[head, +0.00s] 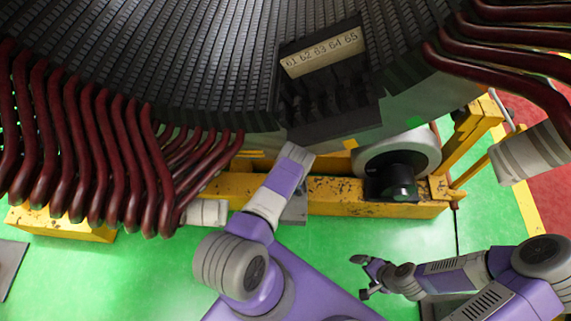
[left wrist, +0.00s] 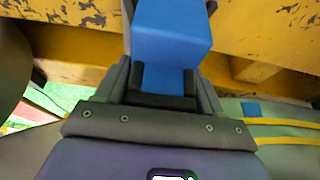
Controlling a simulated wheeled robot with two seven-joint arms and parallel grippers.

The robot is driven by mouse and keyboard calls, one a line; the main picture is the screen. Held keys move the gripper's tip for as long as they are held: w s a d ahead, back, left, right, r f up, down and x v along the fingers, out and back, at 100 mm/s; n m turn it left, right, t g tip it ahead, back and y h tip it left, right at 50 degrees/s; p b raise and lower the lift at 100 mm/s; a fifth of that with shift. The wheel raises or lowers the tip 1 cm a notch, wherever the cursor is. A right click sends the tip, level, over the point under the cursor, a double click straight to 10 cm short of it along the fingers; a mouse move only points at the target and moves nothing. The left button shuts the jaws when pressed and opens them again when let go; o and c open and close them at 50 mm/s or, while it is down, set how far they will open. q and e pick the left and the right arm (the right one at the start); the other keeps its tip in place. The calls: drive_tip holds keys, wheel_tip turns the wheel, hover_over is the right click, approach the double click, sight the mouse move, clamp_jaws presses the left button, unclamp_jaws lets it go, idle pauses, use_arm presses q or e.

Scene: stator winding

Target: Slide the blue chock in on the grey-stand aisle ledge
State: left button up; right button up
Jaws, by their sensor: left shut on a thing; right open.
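In the left wrist view the blue chock (left wrist: 170,38) is a bright blue block. My left gripper (left wrist: 163,80) is shut on its near end, one dark finger on each side. The chock's far part points toward a chipped yellow beam (left wrist: 75,12); I cannot tell whether they touch. In the head view the left arm reaches up to the yellow base frame (head: 345,192), and I cannot make out its jaws or the chock there. My right gripper (head: 361,277) is open and empty over the green floor. I cannot tell which surface is the grey-stand aisle ledge.
The dark stator (head: 190,60) with its number plate (head: 322,52) overhangs the frame. Dark red coil ends (head: 85,150) hang down at the left, and more (head: 500,58) at the right. A round grey-white part (head: 425,152) sits by the frame. Green floor (head: 480,220) is clear at the right.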

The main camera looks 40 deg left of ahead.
use_arm(q)
drive_tip(key=shift+w+a+r, duration=0.2)
drive_tip(key=shift+w+a, duration=0.15)
drive_tip(key=shift+w, duration=0.3)
drive_tip(key=o, duration=1.6)
drive_tip(key=shift+s, duration=0.1)
drive_tip(key=p+v, duration=0.4)
drive_tip(key=v, duration=0.3)
drive_tip(key=shift+d, duration=0.1)
drive_tip(key=shift+d+r+p, duration=0.1)
drive_tip(key=shift+r+p, duration=0.2)
drive_tip(key=shift+f, duration=0.15)
